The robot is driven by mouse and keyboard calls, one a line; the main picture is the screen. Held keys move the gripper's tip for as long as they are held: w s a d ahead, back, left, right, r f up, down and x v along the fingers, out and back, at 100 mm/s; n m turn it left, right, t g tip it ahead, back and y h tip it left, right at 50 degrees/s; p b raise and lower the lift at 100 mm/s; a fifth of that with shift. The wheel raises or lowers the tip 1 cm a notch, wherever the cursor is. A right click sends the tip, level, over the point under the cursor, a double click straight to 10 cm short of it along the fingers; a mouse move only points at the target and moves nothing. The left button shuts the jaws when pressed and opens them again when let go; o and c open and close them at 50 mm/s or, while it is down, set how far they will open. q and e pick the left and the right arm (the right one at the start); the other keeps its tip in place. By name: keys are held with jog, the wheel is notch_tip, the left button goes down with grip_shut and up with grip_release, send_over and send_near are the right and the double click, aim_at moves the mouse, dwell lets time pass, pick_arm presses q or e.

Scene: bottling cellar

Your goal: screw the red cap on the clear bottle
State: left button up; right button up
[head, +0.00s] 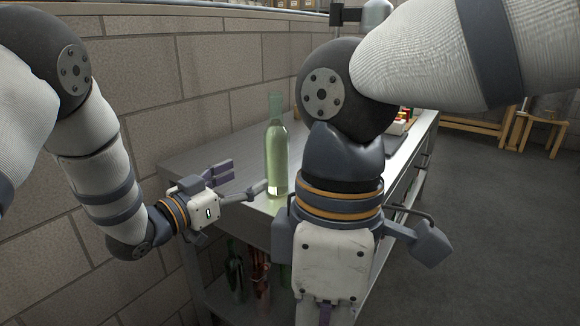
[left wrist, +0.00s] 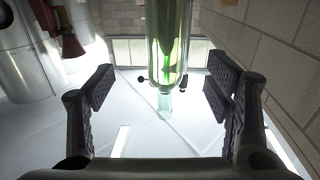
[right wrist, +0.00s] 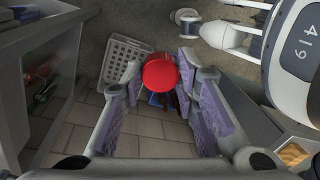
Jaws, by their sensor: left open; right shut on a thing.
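The clear bottle (head: 277,150), tinted green, stands upright on the metal bench. My left gripper (head: 242,180) is open beside it, its fingers pointing at the bottle low on its body. In the left wrist view the bottle (left wrist: 170,45) stands ahead between the open fingers (left wrist: 158,90); contact does not show. The red cap (right wrist: 160,73) is between the fingertips of my right gripper (right wrist: 160,85), which is shut on it. In the head view the right gripper is cut off at the bottom edge, and the cap is not visible there.
The bench (head: 222,150) runs along a block wall (head: 200,70). Dark bottles (head: 236,275) stand on its lower shelf. Small coloured items (head: 402,122) lie further back, partly behind my right arm. A grey crate (right wrist: 125,60) is on the floor. Open floor (head: 480,220) lies to the right.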

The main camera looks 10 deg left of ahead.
aim_at(268, 158)
pick_arm(q)
jog(key=x, duration=0.6)
jog(key=shift+w+f+b, duration=0.1)
jog(key=shift+f+b, duration=0.05)
jog(key=shift+b, duration=0.25)
pick_arm(e)
jog(key=shift+w+f, duration=0.15)
jog(key=shift+f, duration=0.75)
pick_arm(q)
jog(key=shift+w, duration=0.25)
jog(key=shift+d, duration=0.1)
jog(key=shift+r, duration=0.2)
jog(key=shift+w, duration=0.1)
jog(key=x, duration=0.3)
jog(key=r+x, duration=0.1)
jog(key=x, duration=0.1)
jog(key=shift+w+a+b, duration=0.2)
jog(key=shift+a+b, duration=0.1)
pick_arm(e)
jog(key=shift+f+g, duration=0.3)
jog(key=shift+f, duration=0.3)
